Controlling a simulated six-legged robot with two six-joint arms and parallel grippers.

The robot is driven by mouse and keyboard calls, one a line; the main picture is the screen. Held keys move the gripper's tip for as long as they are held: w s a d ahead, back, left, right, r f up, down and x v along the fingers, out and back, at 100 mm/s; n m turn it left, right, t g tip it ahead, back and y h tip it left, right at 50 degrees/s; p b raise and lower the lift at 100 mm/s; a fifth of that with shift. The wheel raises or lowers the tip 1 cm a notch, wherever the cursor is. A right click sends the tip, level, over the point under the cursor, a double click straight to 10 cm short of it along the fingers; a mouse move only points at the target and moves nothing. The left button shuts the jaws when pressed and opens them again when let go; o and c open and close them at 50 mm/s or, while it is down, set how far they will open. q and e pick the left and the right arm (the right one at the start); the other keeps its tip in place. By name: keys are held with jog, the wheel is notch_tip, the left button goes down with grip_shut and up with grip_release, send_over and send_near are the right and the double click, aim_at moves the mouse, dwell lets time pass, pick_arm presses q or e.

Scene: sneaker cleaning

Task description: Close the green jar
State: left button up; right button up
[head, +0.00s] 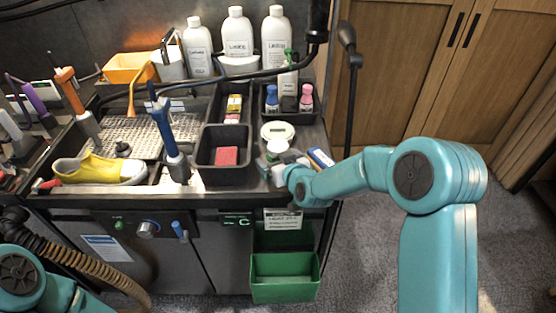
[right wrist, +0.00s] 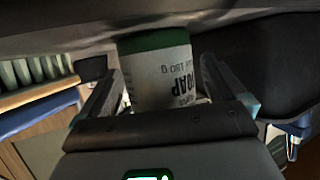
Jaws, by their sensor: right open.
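The jar (right wrist: 158,70) in the right wrist view is white with a green band and "SOAP 180 g" lettering that appears upside down. It sits between the two spread fingers of my right gripper (right wrist: 155,95), with the fingers at its sides and no clear grip on it. In the head view my right gripper (head: 277,168) is at the right end of the counter, close to a small white round top (head: 277,147) that looks like the jar. Whether a lid is on it I cannot tell. My left gripper is out of view.
A black bin with a red block (head: 227,156) stands to the left. A blue-and-white box (head: 320,157) lies to the right. Bottles (head: 275,35) stand behind. A yellow sneaker (head: 90,169) is at the left.

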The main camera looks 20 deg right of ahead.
aim_at(278, 145)
jog(key=c, duration=1.2)
jog(key=shift+r, duration=0.15)
notch_tip(278, 145, up, 10)
jog(key=shift+r+p, duration=0.25)
jog(key=shift+p, duration=0.05)
notch_tip(278, 145, up, 9)
jog(key=p, duration=0.4)
jog(key=shift+r, duration=0.15)
